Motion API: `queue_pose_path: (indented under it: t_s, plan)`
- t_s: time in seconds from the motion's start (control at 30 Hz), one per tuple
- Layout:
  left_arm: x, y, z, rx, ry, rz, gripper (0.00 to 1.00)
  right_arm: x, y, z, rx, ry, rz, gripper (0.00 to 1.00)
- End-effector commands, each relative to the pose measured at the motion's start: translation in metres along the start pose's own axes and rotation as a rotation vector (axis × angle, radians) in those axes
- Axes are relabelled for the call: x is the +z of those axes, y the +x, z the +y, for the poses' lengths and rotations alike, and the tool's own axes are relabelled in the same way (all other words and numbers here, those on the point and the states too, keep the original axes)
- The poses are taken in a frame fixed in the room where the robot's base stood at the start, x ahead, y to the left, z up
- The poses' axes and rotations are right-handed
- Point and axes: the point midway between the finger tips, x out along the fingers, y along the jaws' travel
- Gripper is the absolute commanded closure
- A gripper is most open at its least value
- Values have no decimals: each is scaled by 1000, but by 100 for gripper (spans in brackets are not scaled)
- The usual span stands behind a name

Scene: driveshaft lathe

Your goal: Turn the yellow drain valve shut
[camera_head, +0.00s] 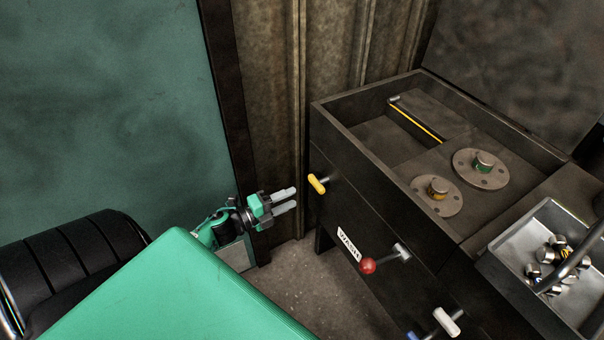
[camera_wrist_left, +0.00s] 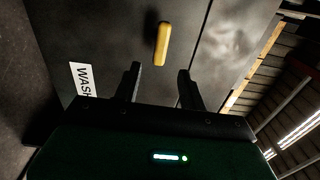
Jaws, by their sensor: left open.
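The yellow drain valve (camera_head: 317,184) is a short handle on the left face of the dark wash cabinet. In the head view it lies a little right of my left gripper (camera_head: 285,199). In the left wrist view the yellow valve (camera_wrist_left: 162,44) stands nearly upright in the picture, ahead of and between the two fingers of my left gripper (camera_wrist_left: 160,78). That gripper is open and empty, and a gap shows between its fingertips and the handle. My right gripper is not in view.
A red-knobbed lever (camera_head: 368,266) and a white handle (camera_head: 447,321) stick out of the same cabinet face, near the WASH label (camera_head: 348,245). A metal tray (camera_head: 497,253) of small parts sits at the right. A green panel (camera_head: 110,100) stands at the left.

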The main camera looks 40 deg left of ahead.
Motion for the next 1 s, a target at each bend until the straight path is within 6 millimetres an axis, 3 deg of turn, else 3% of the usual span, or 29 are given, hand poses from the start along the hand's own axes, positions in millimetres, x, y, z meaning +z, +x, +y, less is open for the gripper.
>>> queue_pose_path:
  t_s: [0.1,0.3,1.0]
  plan:
    - [0,-18,1,2,-2,-1,58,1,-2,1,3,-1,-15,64]
    - [0,-33,0,0,-1,-1,58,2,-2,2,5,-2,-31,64]
    - [-2,-34,0,0,-15,-9,58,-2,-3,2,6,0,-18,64]
